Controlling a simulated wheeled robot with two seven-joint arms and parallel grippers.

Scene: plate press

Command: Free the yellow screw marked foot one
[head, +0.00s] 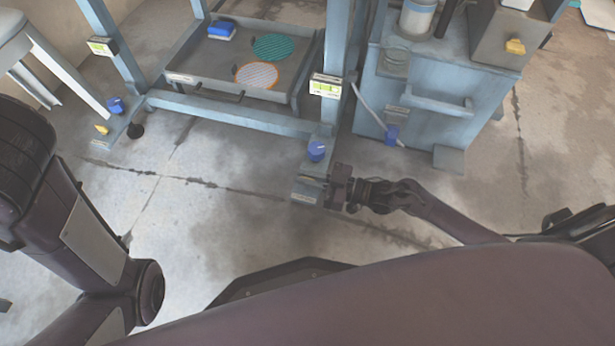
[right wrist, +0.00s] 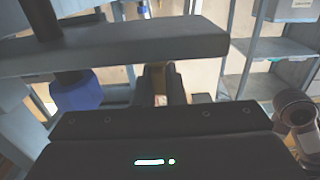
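The right front foot (head: 306,190) of the blue press frame has a blue knob (head: 317,150) on top; its marking is too small to read. My right gripper (head: 338,187) is at the right side of this foot, where no yellow screw shows clearly. In the right wrist view its fingers (right wrist: 163,85) reach under a grey bar, with a small tan patch between them; I cannot tell whether they grip anything. The left foot (head: 119,128) has a blue knob (head: 115,104) and a yellow screw (head: 102,129). My left gripper is out of view.
The press tray (head: 215,84) holds a blue brush (head: 221,31), a green disc (head: 272,47) and an orange-rimmed disc (head: 256,75). A blue cabinet (head: 425,125) with a hose stands right of the frame. The floor in front is clear.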

